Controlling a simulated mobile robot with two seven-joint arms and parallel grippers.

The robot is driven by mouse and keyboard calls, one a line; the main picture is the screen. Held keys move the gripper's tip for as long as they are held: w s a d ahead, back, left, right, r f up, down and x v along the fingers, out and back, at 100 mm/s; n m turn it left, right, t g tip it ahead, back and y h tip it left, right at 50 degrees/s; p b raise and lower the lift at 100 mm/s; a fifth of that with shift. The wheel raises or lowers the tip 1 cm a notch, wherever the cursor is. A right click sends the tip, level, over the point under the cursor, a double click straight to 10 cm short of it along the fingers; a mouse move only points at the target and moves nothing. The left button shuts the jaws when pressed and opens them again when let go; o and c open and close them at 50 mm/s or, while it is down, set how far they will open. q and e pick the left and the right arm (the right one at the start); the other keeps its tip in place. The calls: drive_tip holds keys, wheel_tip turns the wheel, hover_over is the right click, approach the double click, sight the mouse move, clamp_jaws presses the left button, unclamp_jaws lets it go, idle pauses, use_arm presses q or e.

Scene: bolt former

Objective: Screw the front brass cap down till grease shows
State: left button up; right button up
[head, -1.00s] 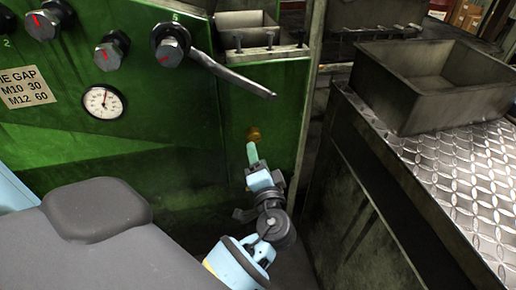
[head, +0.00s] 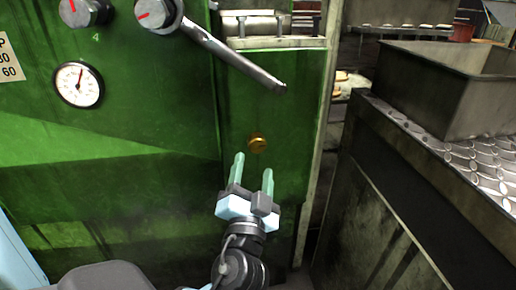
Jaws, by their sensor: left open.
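The brass cap (head: 258,143) is a small round golden knob on the lower right of the green machine panel. No grease can be made out around it at this size. My left gripper (head: 253,170) is just below the cap in the picture, its two pale green fingers pointing up toward it. The fingers are spread apart with nothing between them. The cap shows in full above the fingertips, and I cannot tell the gap in depth. My right gripper does not show.
A grey lever (head: 232,58) slants across the panel above the cap, from a knob with a red mark (head: 155,12). A round gauge (head: 78,84) is at left. A metal bin (head: 455,85) stands on the tread-plate bench at right. A dark gap separates bench and machine.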

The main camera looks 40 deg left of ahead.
sight(256, 148)
use_arm(q)
drive_tip(key=p+x, duration=0.1)
drive_tip(key=x, duration=0.5)
drive_tip(key=shift+w+a+r, duration=0.1)
drive_tip(key=shift+w, duration=0.05)
drive_tip(key=shift+w+a+r, duration=0.1)
drive_tip(key=shift+w+a, duration=0.3)
drive_tip(key=shift+w, duration=0.15)
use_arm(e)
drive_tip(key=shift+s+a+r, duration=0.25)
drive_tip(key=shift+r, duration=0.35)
use_arm(q)
drive_tip(key=shift+c, duration=0.5)
